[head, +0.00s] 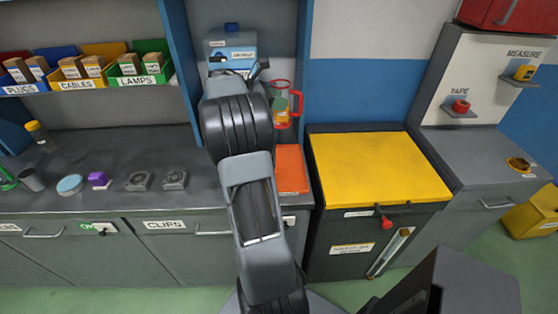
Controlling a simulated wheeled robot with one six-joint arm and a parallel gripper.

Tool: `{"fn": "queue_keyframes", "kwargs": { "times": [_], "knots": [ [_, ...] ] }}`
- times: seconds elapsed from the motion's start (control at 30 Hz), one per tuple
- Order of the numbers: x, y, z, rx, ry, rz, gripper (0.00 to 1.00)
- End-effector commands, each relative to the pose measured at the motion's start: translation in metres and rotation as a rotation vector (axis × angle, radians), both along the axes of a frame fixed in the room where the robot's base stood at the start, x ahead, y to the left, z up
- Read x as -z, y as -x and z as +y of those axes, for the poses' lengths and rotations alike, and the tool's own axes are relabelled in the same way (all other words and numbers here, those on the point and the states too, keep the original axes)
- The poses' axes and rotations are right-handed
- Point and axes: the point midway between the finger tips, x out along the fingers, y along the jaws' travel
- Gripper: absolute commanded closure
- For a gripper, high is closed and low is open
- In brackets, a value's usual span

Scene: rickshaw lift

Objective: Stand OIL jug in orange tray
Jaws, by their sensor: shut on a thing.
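A clear jug with a red rim and handle and orange contents (284,112) shows just right of my wrist. It looks upright, and I take it as the OIL jug, though I cannot read an OIL label. The orange tray (292,171) lies on the counter in front of and below it, partly hidden by my arm. My gripper (268,84) is mostly hidden behind my wrist, beside the jug's left side, and appears shut on the jug. I cannot tell whether the jug's base touches anything.
A pale blue container with a blue cap (231,48) stands behind my wrist in the blue-framed bay. A yellow-topped cabinet (376,168) is right of the tray, its top clear. Small parts, including a purple-topped one (99,179), sit on the left counter.

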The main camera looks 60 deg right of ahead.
Motion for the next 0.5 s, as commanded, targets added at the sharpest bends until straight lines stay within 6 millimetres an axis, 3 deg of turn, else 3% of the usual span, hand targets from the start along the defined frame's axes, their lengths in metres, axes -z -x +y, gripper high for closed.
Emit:
{"fn": "queue_keyframes", "kwargs": {
  "times": [0.3,0.5],
  "knots": [
    [0.079,0.001,0.0,0.0,-0.003,0.005,0.73],
    [0.113,0.0,0.0,0.0,-0.001,0.002,0.73]
  ]
}}
